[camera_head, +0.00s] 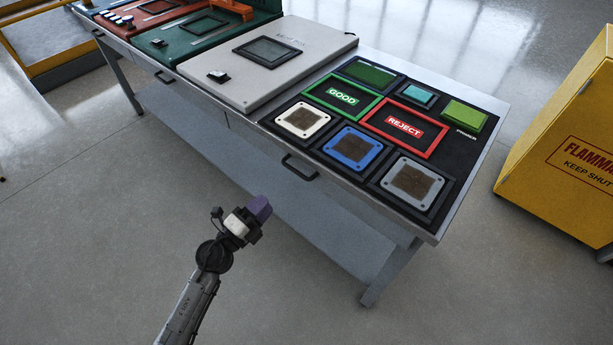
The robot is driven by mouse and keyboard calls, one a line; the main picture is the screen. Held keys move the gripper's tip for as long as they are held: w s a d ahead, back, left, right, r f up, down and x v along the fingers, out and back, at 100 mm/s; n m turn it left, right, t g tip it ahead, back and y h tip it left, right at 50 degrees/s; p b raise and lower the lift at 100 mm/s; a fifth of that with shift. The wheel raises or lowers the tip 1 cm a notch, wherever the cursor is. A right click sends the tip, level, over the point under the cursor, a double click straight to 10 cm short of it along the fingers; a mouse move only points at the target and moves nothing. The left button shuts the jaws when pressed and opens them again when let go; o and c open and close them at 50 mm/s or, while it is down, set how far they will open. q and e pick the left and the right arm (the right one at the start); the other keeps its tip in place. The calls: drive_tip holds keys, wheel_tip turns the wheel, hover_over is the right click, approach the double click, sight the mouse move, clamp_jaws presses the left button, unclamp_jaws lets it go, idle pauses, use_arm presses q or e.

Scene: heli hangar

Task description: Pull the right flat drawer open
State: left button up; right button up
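A long grey metal bench holds the right flat drawer (264,147) in its front edge, below the black board. The drawer looks closed, with its front flush with the bench edge. Its black bar handle (300,169) stands out from the front. My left gripper (260,208) has a purple tip and a white and black body. It is in front of the bench, lower and to the left of the handle in the picture, and apart from it. I cannot tell whether its fingers are open or shut. My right gripper is not in view.
The black board (338,152) carries coloured pads and GOOD and REJECT frames. A white case (258,60) and a green case (190,40) lie farther left. Another drawer handle (165,77) is on the left. A yellow cabinet (565,140) stands right. Floor before the bench is clear.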

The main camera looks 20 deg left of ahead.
sight(295, 170)
use_arm(q)
drive_tip(key=shift+b+x, duration=1)
drive_tip(key=shift+x, duration=5.6)
drive_tip(key=shift+r, duration=0.1)
drive_tip(key=shift+c, duration=0.3)
clamp_jaws()
